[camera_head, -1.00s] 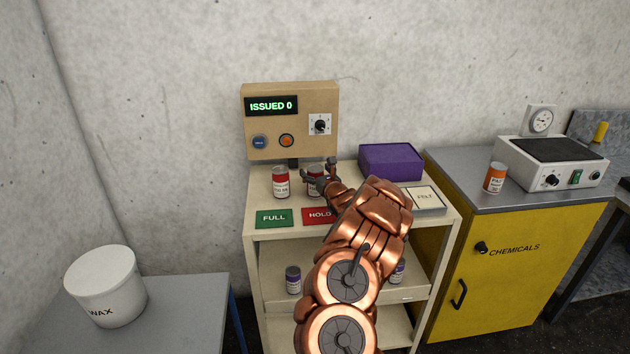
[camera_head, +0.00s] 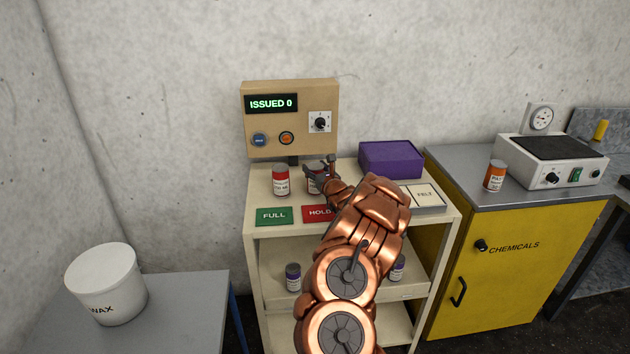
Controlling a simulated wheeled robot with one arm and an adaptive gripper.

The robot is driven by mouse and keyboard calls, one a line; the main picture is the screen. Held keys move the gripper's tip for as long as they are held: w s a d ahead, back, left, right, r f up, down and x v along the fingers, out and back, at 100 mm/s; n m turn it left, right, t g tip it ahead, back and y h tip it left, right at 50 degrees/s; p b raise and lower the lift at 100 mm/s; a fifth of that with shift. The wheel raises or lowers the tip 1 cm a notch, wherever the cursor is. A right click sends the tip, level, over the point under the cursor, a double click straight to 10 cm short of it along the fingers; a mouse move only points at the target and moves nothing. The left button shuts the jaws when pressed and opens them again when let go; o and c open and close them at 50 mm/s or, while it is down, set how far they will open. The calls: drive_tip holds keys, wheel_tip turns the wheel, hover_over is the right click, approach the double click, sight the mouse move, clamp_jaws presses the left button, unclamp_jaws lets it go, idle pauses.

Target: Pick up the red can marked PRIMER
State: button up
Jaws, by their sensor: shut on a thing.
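Two red cans with white labels and grey lids are on the cream trolley's top shelf (camera_head: 360,219). The left red can (camera_head: 281,180) stands upright and free; its label is too small to read. The right red can (camera_head: 315,184) is between the fingers of my gripper (camera_head: 320,172), which is shut on it. My fingers hide much of this can, and its label cannot be read. I cannot tell whether its base touches the shelf.
A control box (camera_head: 290,118) reading "ISSUED 0" stands behind. Green FULL (camera_head: 274,216) and red HOLD (camera_head: 316,213) plates lie in front. A purple box (camera_head: 391,159) and a FELT pad (camera_head: 424,196) are right. An orange can (camera_head: 494,176) stands on the yellow cabinet.

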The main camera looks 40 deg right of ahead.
drive_tip(key=shift+c, duration=1.2)
drive_tip(key=shift+r, duration=0.1)
